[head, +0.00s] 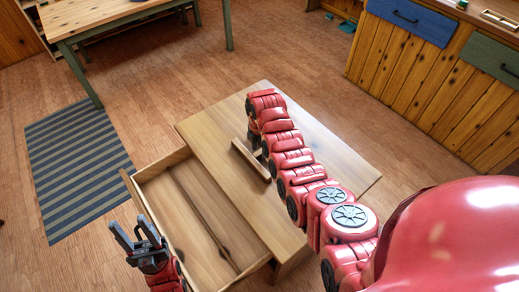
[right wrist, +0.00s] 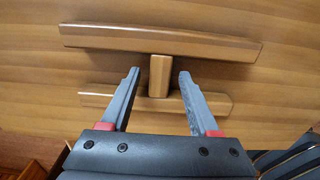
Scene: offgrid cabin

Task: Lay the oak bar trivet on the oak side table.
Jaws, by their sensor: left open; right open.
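The oak bar trivet (head: 250,160), two parallel bars joined by a short crosspiece, appears to lie flat on the oak side table (head: 215,125). In the right wrist view the trivet (right wrist: 160,40) shows whole against the tabletop (right wrist: 30,70), its near bar partly behind the fingers. My right gripper (right wrist: 160,74) is open, with one finger on each side of the crosspiece and a gap on both sides. In the head view my right arm hides most of that gripper. My left gripper (head: 138,236) is open and empty, left of the table's pulled-out drawer.
The open drawer (head: 165,177) juts out at the table's left and looks empty. A striped rug (head: 75,165) lies on the floor at left. A larger table (head: 100,15) stands at the back left, and a wooden cabinet (head: 415,80) with coloured drawers at the right.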

